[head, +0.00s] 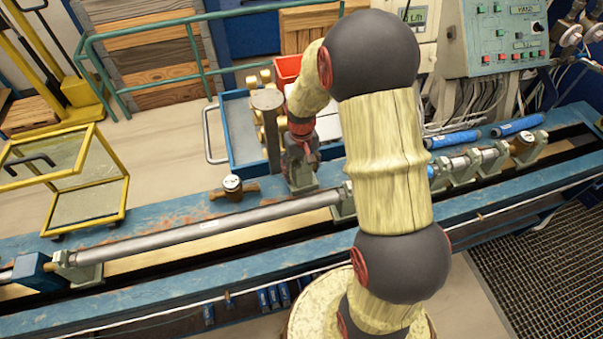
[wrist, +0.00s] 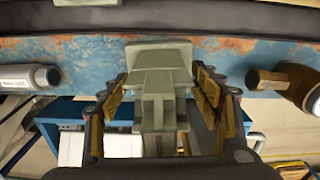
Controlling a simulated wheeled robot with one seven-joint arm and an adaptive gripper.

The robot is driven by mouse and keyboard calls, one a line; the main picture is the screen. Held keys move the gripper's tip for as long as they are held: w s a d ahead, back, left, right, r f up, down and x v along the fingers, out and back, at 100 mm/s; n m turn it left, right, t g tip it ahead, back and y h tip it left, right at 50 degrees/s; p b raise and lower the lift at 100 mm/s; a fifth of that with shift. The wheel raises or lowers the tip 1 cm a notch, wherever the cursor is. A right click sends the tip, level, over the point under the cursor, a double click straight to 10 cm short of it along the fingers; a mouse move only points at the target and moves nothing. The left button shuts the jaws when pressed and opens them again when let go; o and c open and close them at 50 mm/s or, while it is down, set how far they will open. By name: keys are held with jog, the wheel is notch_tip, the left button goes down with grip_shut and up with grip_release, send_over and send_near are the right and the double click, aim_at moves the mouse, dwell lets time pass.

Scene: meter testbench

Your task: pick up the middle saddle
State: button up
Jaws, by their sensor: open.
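A grey-green saddle (wrist: 160,85) stands in the middle of the wrist view, on the worn blue bench top. My gripper (wrist: 164,92) is open, with one finger on each side of the saddle. A narrow gap seems to show on both sides; I cannot tell whether either pad touches. In the head view my gripper (head: 301,160) points down at the bench's back ledge, and part of the saddle (head: 302,187) shows under it. The fingers hide the saddle's upper part there. Other grey-green saddles (head: 488,158) stand along the bench rail to the right.
A brass water meter (head: 233,187) lies on the ledge left of my gripper. A long grey pipe (head: 210,227) runs along the bench in front. A dark post (head: 267,125) and a blue cart (head: 240,135) stand behind. Blue pipes (head: 455,138) lie on the ledge at right.

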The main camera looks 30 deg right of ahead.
jog(key=shift+c, duration=0.9)
grip_shut()
jog(key=shift+w+r, duration=0.1)
